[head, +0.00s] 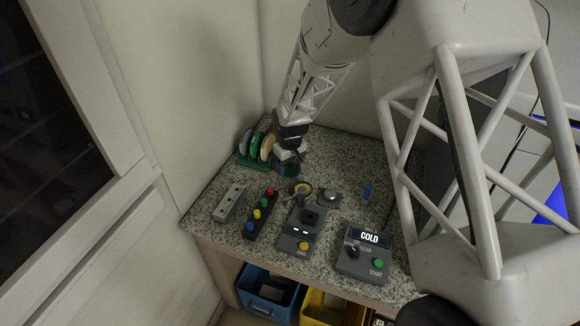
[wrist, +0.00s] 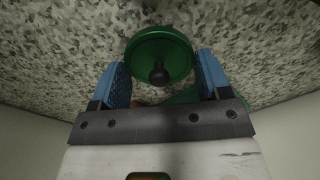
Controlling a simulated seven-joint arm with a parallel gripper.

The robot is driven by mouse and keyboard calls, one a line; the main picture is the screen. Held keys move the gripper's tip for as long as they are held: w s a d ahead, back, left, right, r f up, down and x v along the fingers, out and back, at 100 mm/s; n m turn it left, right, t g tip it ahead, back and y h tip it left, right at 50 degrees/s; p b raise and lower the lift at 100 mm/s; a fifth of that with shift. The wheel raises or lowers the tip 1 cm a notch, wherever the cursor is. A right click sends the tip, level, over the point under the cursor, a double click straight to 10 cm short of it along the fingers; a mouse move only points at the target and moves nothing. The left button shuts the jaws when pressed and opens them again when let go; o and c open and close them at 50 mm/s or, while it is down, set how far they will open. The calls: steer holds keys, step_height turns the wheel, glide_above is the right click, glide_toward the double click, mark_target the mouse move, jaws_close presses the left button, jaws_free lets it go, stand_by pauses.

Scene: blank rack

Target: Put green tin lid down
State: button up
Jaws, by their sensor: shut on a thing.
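The green tin lid (wrist: 177,44) is a round green disc with a dark knob at its middle, seen between the two blue fingers in the wrist view. My gripper (wrist: 162,64) is shut on the lid. In the head view my gripper (head: 288,153) is low over the back of the speckled counter, just right of the disc rack. A dark green round shape (head: 287,169) shows right below it. I cannot tell whether the lid touches the counter or anything under it.
A green rack (head: 246,160) with several upright discs stands close left of my gripper. In front are a grey block (head: 229,203), a strip of coloured knobs (head: 258,215), a dark device (head: 301,229) and a COLD control box (head: 365,254). The counter (head: 335,158) is clear at back right.

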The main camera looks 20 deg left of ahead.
mark_target(290, 164)
steer(key=shift+f, duration=0.4)
steer(key=shift+f, duration=0.1)
steer(key=o, duration=0.9)
step_height(290, 164, up, 12)
stand_by(0.4)
stand_by(0.5)
